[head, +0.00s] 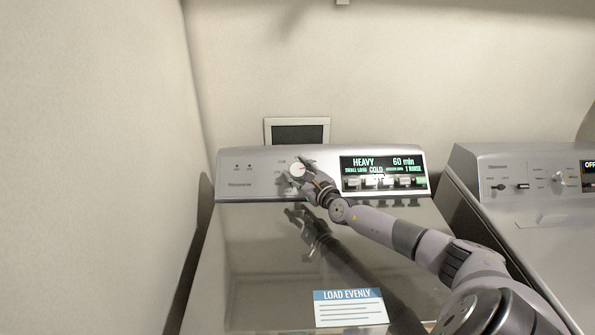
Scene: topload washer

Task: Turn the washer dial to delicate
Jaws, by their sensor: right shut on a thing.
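The washer (250,225) stands in front of me with its glossy lid closed. The display reads HEAVY, 60 min, COLD and 1 RINSE. My right gripper (301,172) is at the panel, shut on the dial, and covers part of it and some labels around it. The small dial labels are too small to read. My left gripper is not in view.
A second machine (535,185) with its own panel stands close on the right. A wall is close on the left. A dark framed wall box (299,134) is behind the washer. A LOAD EVENLY label (350,308) is on the lid, which reflects my arm.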

